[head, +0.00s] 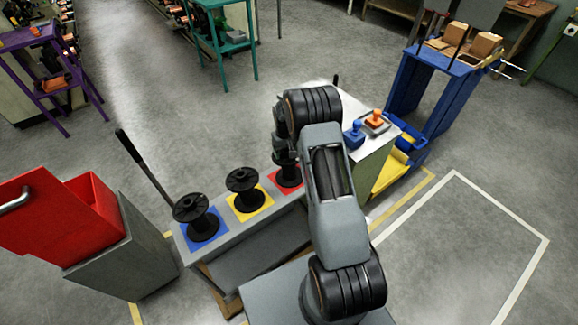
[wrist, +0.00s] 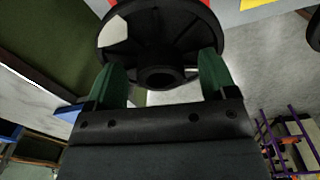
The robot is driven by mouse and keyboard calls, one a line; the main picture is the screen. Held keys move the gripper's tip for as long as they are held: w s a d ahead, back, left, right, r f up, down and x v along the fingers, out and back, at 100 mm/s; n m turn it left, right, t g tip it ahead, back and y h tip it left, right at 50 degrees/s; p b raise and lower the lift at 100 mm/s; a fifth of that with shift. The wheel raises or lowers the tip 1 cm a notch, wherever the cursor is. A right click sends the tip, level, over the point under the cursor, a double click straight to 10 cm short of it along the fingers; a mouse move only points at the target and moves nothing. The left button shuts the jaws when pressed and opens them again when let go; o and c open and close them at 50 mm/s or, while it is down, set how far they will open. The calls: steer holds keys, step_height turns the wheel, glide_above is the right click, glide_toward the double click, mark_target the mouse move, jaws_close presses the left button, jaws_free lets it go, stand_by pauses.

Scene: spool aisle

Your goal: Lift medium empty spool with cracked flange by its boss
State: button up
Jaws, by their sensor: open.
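A black spool (wrist: 160,22) fills the top of the wrist view, its flange facing me. A pale gap shows at the left of the flange, and the round boss (wrist: 160,76) sticks out at its lower middle. My gripper (wrist: 161,64) is open, with one green finger on each side of the boss and space between. In the head view, a spool (head: 288,174) on the red pad is partly hidden by my arm. Two other black spools stand upright on the blue pad (head: 203,217) and the yellow pad (head: 242,188).
The pads lie on a grey bench (head: 225,222). A red bin (head: 95,205) stands left. Behind my arm, a pale-topped cabinet (head: 382,150) carries a blue stamp-like thing (head: 355,134) and an orange one (head: 376,118). A blue stand (head: 435,95) is at right.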

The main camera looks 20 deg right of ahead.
steer(key=c, duration=1.4)
steer(key=shift+r, duration=0.1)
steer(key=shift+c, duration=0.2)
